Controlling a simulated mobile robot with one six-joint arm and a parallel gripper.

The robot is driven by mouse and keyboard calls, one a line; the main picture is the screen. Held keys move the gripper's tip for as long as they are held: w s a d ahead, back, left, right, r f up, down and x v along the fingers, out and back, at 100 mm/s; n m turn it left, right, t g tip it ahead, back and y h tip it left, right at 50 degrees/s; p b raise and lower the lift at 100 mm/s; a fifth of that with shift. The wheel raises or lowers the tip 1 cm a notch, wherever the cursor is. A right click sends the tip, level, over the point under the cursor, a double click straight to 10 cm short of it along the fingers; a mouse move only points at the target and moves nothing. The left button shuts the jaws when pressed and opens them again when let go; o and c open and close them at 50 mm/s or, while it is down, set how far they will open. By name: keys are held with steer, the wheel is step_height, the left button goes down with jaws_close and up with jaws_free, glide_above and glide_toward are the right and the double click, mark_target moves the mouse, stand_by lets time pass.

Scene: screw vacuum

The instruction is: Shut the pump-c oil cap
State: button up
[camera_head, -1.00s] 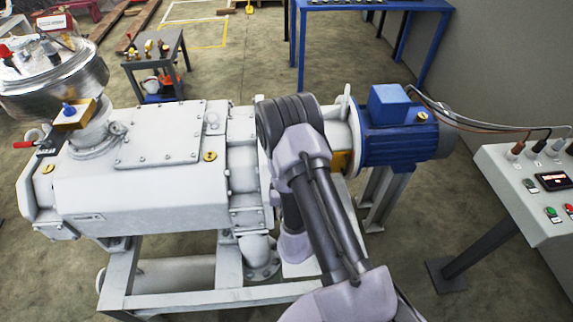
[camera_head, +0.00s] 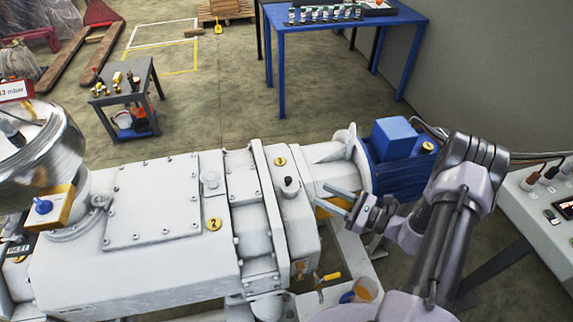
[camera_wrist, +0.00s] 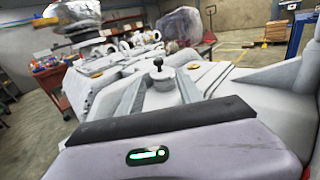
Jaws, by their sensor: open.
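The pump (camera_head: 140,255) is a large white machine body in the head view; I see no "pump-c" label. A small black-topped knob (camera_head: 290,185) stands upright on its right end block; it looks like the oil cap, but I cannot tell whether it is seated tight. The knob also shows in the wrist view (camera_wrist: 158,65), upright near the middle. My gripper (camera_head: 337,198) is open and empty, a little right of the knob and apart from it. Its two fingers point left toward the knob.
A blue motor (camera_head: 398,165) stands behind my gripper, with a control box (camera_head: 540,205) at the right. A yellow-handled valve (camera_head: 328,277) and a cup of amber liquid (camera_head: 360,290) are below. A steel vessel (camera_head: 40,150) is at the left.

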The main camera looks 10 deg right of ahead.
mark_target(290, 182)
steer(key=b+x, duration=0.2)
steer(key=x, duration=1.4)
steer(key=shift+s+a+b, duration=0.15)
steer(key=shift+b, duration=0.2)
